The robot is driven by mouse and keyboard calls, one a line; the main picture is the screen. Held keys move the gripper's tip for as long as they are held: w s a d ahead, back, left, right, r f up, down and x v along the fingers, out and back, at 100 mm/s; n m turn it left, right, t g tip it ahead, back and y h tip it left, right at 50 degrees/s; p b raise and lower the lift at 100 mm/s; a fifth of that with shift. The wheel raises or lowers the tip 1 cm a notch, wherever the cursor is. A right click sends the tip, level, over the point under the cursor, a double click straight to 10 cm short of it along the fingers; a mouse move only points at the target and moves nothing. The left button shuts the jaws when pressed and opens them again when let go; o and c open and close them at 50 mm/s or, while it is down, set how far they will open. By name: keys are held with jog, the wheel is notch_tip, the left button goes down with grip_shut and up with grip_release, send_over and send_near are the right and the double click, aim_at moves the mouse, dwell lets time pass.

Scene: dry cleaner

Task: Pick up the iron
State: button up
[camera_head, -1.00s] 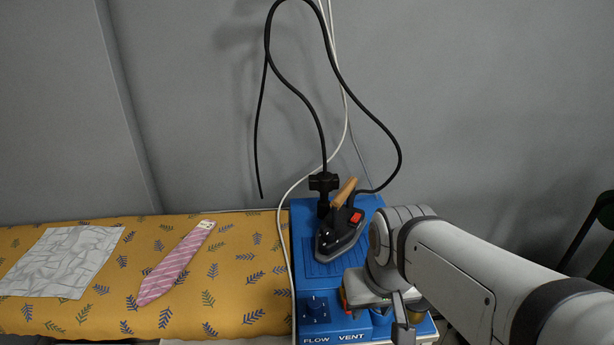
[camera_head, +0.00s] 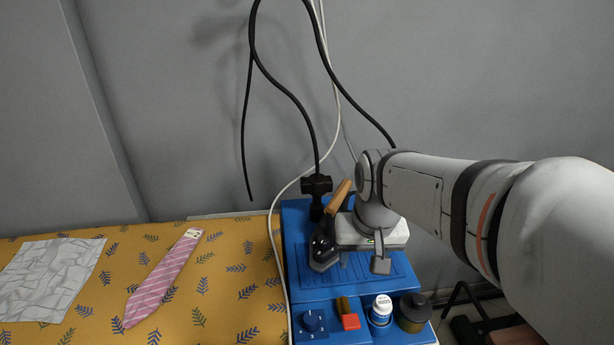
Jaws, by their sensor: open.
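The iron (camera_head: 322,250) sits on the blue steam station (camera_head: 356,278), towards its back left. It has a dark body and a tan wooden handle (camera_head: 338,197) that slants up to the right. My gripper (camera_head: 362,264) is over the station just right of the iron, pointing down with its jaws apart. The gripper's pale body hides the right part of the iron. I see nothing held between the fingers. I cannot tell whether the left finger touches the iron.
A white bottle (camera_head: 381,310), a dark jar (camera_head: 412,313), a red-ended brush (camera_head: 349,318) and a knob (camera_head: 312,320) line the station's front. A pink tie (camera_head: 160,283) and grey cloth (camera_head: 50,270) lie on the yellow board (camera_head: 215,310). Black cable (camera_head: 290,92) hangs behind the iron.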

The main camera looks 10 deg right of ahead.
jog(key=w+r+m+g+p, duration=0.1)
jog(key=w+r+m+p, duration=0.3)
jog(key=w, duration=0.8)
jog(key=m+g+p, duration=0.1)
jog(key=p, duration=0.3)
send_over(336, 197)
jog(key=s, duration=0.1)
jog(key=shift+s+d+f, duration=0.1)
jog(key=shift+f, duration=0.8)
jog(key=shift+w+f, duration=0.25)
jog(key=shift+f, duration=0.35)
jog(key=f, duration=0.2)
jog(key=f+p, duration=0.1)
jog(key=f, duration=0.1)
jog(key=f+p, duration=0.1)
jog(key=f, duration=0.2)
jog(key=shift+w, duration=0.3)
grip_shut()
